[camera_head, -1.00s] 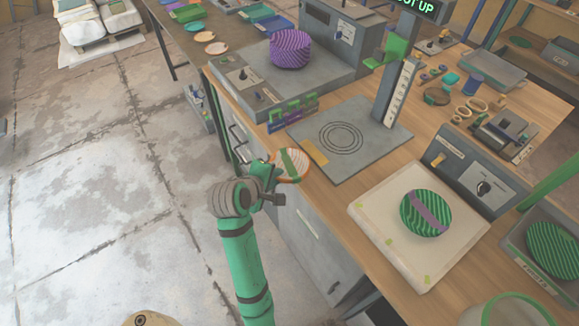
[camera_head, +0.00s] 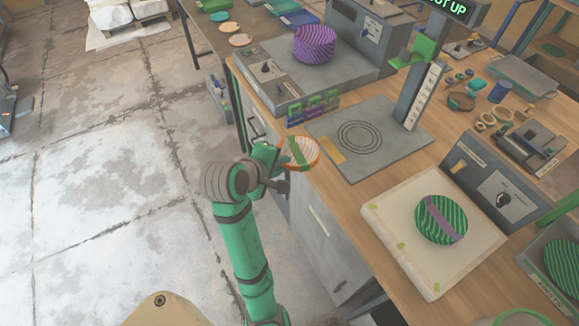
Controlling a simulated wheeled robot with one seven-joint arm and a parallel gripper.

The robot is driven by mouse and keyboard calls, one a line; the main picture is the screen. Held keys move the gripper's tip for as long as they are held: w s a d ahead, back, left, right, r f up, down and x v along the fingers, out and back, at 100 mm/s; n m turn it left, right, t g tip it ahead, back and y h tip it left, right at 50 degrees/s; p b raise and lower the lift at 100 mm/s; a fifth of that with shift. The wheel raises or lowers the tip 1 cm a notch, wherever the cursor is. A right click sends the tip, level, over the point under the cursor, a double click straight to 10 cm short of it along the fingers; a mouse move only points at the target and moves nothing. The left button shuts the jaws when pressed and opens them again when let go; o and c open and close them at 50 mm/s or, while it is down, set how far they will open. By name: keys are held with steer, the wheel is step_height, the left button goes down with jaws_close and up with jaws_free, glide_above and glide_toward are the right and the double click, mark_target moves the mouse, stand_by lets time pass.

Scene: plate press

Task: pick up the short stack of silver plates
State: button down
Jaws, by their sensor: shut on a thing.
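My gripper (camera_head: 280,160) is at the table's front edge. It is shut on a small round stack (camera_head: 309,150) with an orange rim, a pale striped face and a green band across it. The stack is held tilted, in front of and left of the grey plate with ring marks (camera_head: 385,150). My gripper's fingers are partly hidden by its own body. I see no stack that is clearly silver; the held one looks pale and orange.
A purple stack (camera_head: 314,44) sits on the grey machine at the back. A green striped stack with a purple band (camera_head: 440,218) lies on a white pad (camera_head: 400,225) at right. A grey post (camera_head: 425,95) stands behind the ringed plate. The ringed plate is bare.

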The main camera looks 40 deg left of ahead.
steer(key=s+a+r, duration=0.1)
steer(key=s+r, duration=0.4)
steer(key=s, duration=0.5)
steer(key=shift+s+a+r, duration=0.15)
steer(key=shift+r, duration=0.2)
